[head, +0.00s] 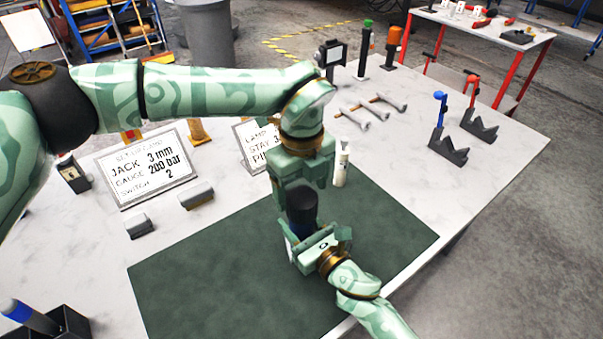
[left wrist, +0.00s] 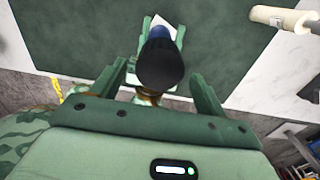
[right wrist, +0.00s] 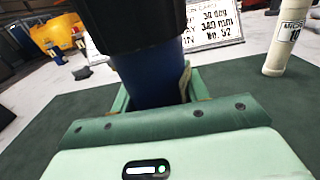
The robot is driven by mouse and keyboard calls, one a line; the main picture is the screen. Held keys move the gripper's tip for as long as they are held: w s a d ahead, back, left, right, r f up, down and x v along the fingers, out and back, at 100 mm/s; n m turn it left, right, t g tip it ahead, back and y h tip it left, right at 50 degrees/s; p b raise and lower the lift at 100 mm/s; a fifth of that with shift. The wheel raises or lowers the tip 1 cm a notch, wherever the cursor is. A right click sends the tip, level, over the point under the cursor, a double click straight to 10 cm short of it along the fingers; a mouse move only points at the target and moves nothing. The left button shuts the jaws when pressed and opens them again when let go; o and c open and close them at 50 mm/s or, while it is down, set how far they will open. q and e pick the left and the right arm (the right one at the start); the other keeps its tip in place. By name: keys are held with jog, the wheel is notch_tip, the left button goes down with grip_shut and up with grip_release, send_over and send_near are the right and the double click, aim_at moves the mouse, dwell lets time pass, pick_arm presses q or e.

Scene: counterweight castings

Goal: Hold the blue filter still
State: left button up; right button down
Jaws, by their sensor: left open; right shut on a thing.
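The blue filter (head: 302,207), a blue cylinder with a wide black cap, stands upright over the green mat. My right gripper (head: 309,250) is shut on its blue body, which shows between the fingers in the right wrist view (right wrist: 150,80). My left gripper (head: 303,182) is above the filter, pointing down, with its fingers spread. In the left wrist view the black cap (left wrist: 160,64) lies between the left fingers (left wrist: 163,85) with a gap on both sides. I cannot tell how far the cap reaches between them. The filter's lower end is hidden.
A white cylinder (head: 342,163) stands close behind my grippers. Two lettered cards (head: 150,168) and grey blocks (head: 138,226) are at the left. Wrenches (head: 366,113) and notched dark stands (head: 448,147) are farther right. The green mat (head: 200,290) is otherwise clear.

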aim_at(302, 197)
pick_arm(q)
jog(key=shift+f, duration=2.15)
